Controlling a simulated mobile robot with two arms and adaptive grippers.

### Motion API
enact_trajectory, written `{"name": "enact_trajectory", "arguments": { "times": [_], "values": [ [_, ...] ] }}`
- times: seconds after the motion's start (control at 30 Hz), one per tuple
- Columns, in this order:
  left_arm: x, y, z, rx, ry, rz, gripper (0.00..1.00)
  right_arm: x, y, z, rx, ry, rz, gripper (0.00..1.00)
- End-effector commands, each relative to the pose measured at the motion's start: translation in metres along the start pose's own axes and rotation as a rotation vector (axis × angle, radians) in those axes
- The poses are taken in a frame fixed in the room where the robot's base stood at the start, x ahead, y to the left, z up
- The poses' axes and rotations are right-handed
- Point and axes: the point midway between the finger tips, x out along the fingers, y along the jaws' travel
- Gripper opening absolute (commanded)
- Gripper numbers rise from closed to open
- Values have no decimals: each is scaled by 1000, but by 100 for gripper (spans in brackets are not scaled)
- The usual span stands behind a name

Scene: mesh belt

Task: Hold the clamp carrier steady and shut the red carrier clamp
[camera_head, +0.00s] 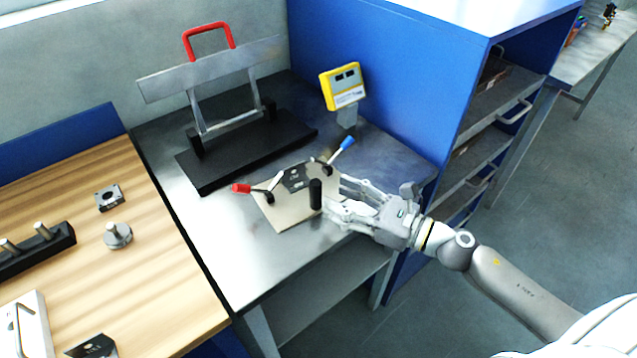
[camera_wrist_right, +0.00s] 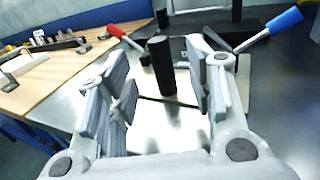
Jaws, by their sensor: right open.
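The clamp carrier (camera_head: 283,214) is a pale flat plate lying on the steel table, with a dark block and an upright black post (camera_head: 315,192) on it. The red carrier clamp (camera_head: 242,188) has its red-tipped lever sticking out to the left; in the right wrist view its red handle (camera_wrist_right: 114,31) shows at upper left. A blue-tipped clamp lever (camera_head: 347,142) points up and right at the far side. My right gripper (camera_head: 333,194) is open, with its fingers on either side of the black post and apart from it in the right wrist view. My left gripper is out of view.
A black-based press with a red handle (camera_head: 208,27) stands behind the carrier, beside a yellow display box (camera_head: 342,85). A blue shelf cabinet (camera_head: 400,70) bounds the right. A wooden bench (camera_head: 150,270) with metal parts is at left. Bare steel table lies in front of the carrier.

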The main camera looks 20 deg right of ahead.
Motion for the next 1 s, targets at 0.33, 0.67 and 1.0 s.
{"name": "enact_trajectory", "arguments": {
  "times": [0.33,0.67,1.0],
  "values": [
    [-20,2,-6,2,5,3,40,46,-1,3,1,-2,-1,48],
    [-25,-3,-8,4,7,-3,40,63,0,0,0,0,-1,48],
    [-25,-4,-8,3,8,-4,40,63,0,0,0,1,-1,34]
  ]
}}
